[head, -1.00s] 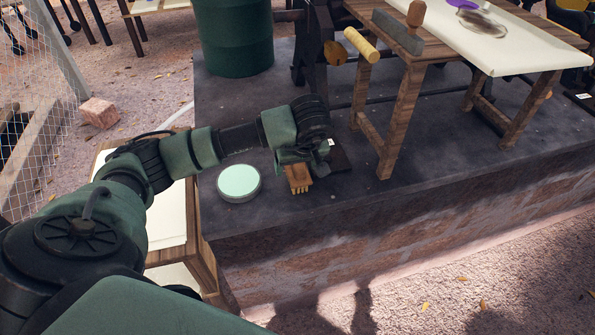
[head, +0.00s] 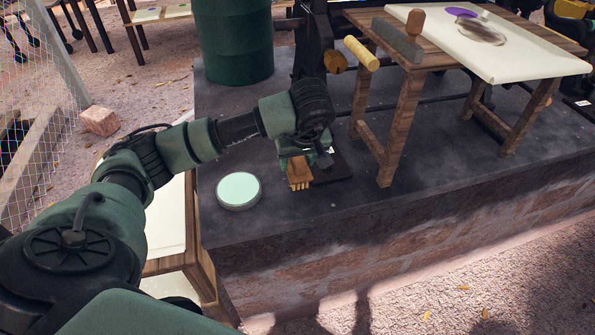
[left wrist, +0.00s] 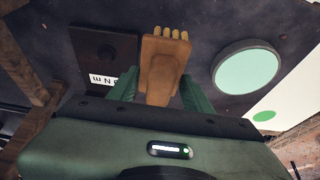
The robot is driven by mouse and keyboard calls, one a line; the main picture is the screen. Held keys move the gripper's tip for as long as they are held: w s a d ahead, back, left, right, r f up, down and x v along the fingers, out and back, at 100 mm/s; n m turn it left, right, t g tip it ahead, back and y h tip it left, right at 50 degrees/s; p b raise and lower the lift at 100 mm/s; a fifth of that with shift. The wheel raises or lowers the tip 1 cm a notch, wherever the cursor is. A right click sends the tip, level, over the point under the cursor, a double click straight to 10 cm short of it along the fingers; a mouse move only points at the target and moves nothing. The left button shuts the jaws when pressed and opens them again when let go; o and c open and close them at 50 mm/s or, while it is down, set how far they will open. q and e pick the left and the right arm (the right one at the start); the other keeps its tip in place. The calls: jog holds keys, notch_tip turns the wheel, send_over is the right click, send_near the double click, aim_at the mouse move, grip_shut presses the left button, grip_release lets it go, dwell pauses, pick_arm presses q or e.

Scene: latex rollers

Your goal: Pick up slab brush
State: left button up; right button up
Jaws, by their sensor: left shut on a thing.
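The slab brush (head: 299,173) is a brown wooden brush with pale yellow bristle tufts. In the left wrist view the brush (left wrist: 163,62) lies between the two green fingers, its bristles pointing away from the gripper. My left gripper (head: 292,158) is shut on the brush, at or just above the dark slab; I cannot tell whether the brush touches it. The left gripper also shows in the left wrist view (left wrist: 158,92). The arm hides part of the brush in the head view. My right gripper is not in view.
A round tin with a mint-green top (head: 239,190) sits left of the brush. A dark flat block (head: 333,168) with a white label lies just right of it. A wooden table (head: 405,100) stands to the right, a green barrel (head: 233,42) behind.

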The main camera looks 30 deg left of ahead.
pick_arm(q)
notch_tip(320, 180, up, 16)
jog(key=p, duration=0.1)
jog(key=shift+f, duration=0.25)
jog(key=o, duration=0.7)
jog(key=c, duration=0.5)
jog(key=shift+o, duration=0.2)
jog(key=shift+f, duration=0.1)
